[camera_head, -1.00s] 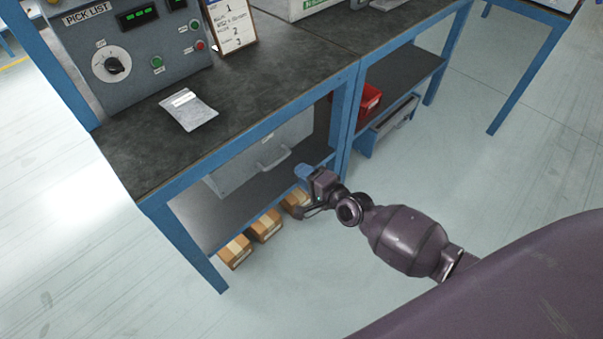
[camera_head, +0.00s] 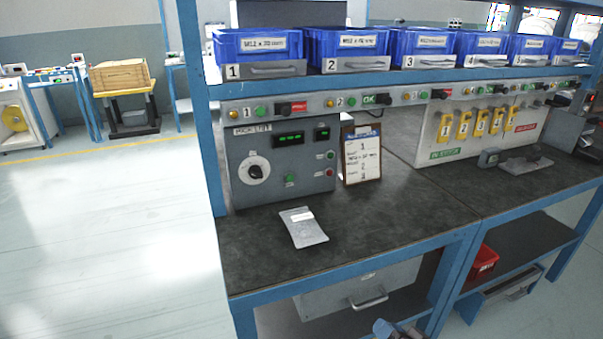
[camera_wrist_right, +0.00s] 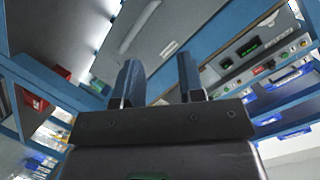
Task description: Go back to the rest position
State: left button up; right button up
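My right gripper (camera_head: 384,329) is only just in view at the bottom edge of the head view, in front of the bench's lower level near the grey drawer (camera_head: 358,289). In the right wrist view its two blue fingers (camera_wrist_right: 160,80) stand apart with nothing between them. The drawer's handle shows beyond the fingers in that view. My left gripper is in neither view.
Blue bins (camera_head: 259,46) line the shelf above. A red bin (camera_head: 482,263) sits low at right. The floor at left is clear.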

pick_arm(q)
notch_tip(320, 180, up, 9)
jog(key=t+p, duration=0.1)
jog(key=p, duration=0.7)
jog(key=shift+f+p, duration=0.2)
jog(key=shift+p, duration=0.2)
pick_arm(e)
jog(key=s+d+r+n+g+h, duration=0.1)
jog(key=s+d+r+h, duration=0.1)
jog(key=s, duration=0.8)
jog(key=s+d+r+n+g+h, duration=0.1)
jog(key=s+d+r+n+h, duration=0.1)
jog(key=s, duration=0.8)
jog(key=s+d+r+n+h, duration=0.1)
jog(key=s+d+r+h, duration=0.1)
jog(key=s, duration=0.8)
jog(key=shift+s+d+n+g, duration=0.3)
jog(key=shift+d+g, duration=0.1)
jog(key=shift+d, duration=0.5)
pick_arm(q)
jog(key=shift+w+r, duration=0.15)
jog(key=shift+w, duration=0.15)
